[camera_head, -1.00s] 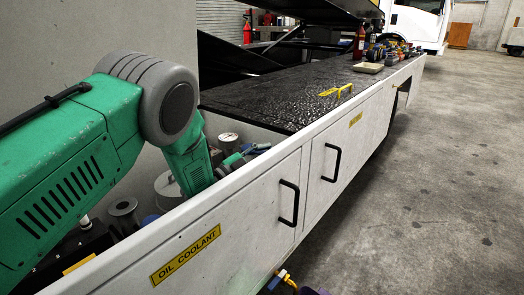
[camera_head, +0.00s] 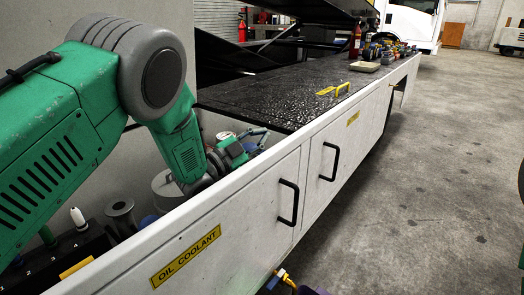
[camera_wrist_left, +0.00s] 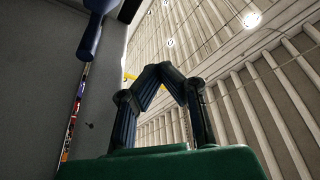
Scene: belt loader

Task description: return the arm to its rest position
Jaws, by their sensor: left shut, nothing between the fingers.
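My left arm, green and grey, comes in from the left in the head view and reaches down into the open bay of the white loader body (camera_head: 232,215). My left gripper (camera_head: 262,138) shows small and partly hidden by its wrist, just above the bay near the dark belt's near end. In the left wrist view the two dark fingers of this gripper (camera_wrist_left: 160,70) meet at their tips, with nothing seen between them. That view points up at the ceiling.
The bay holds a grey spool-like part (camera_head: 120,211) and a black box with coloured levers (camera_head: 77,243). A dark blue rounded part (camera_wrist_left: 90,38) hangs close by at the wrist view's upper left.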

